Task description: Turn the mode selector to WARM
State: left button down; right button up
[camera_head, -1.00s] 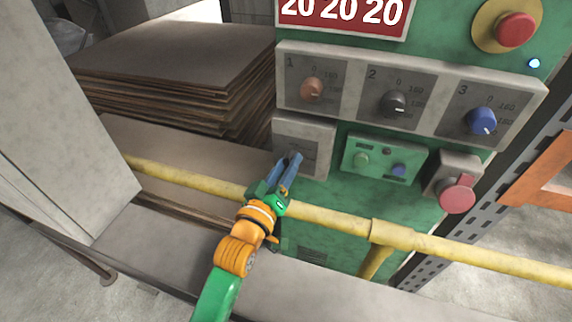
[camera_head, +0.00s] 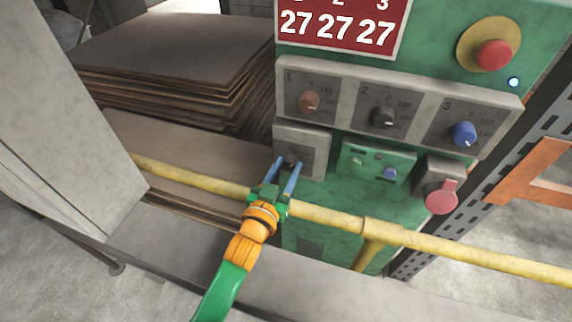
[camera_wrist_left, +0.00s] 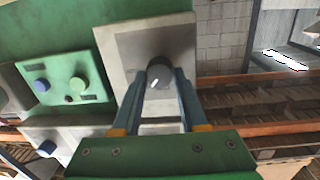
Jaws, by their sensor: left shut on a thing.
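The mode selector is a dark knob (camera_wrist_left: 158,72) with a white mark, on a square grey plate (camera_wrist_left: 122,50). In the head view this plate (camera_head: 316,150) sits below dial 1, and the knob is largely hidden by my fingers. My left gripper (camera_head: 289,166) reaches it from below, over the yellow pipe. In the left wrist view the blue fingers of this gripper (camera_wrist_left: 160,80) are shut on the knob, one on each side. The lettering around the knob is not legible, so its setting cannot be read. My right gripper is out of view.
Three dials, copper (camera_head: 309,102), black (camera_head: 382,117) and blue (camera_head: 463,133), line the panel above. A green button plate (camera_head: 376,160) and a red switch (camera_head: 441,197) are to the right. A yellow pipe (camera_head: 325,217) crosses in front. The red display (camera_head: 338,27) reads 27 27 27.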

pick_arm(q)
jog(key=shift+r+m, duration=0.1)
jog(key=shift+m, duration=0.3)
jog(key=shift+c, duration=2.2)
grip_release()
jog(key=v, duration=0.7)
